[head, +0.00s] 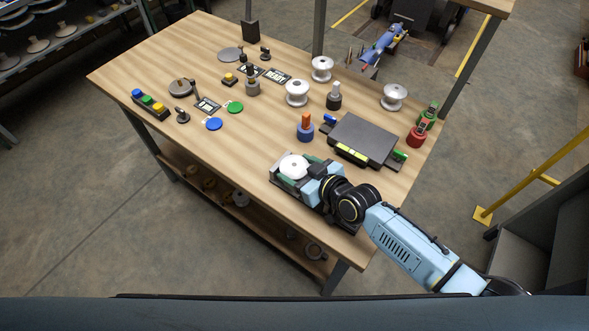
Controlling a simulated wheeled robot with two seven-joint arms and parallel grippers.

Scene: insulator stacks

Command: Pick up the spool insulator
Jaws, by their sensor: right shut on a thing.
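My right gripper (297,172) reaches in from the lower right, over the table's near edge. It is shut on a white spool insulator (293,165), whose round top with a small centre hole shows between the greenish fingers. Its lower part is hidden by the gripper, and I cannot tell whether it touches the table. Three more white spools stand upright farther back: one near the middle (297,94), one behind it (321,69) and one at the right (393,98). My left gripper is not in view.
On the wooden table (255,145), a dark grey box (363,138) stands just behind my right gripper. A blue-and-orange piece (305,127) stands near it. Red (417,137) and green fittings are at the right edge. Button box (150,104) and discs lie left. The near-left tabletop is clear.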

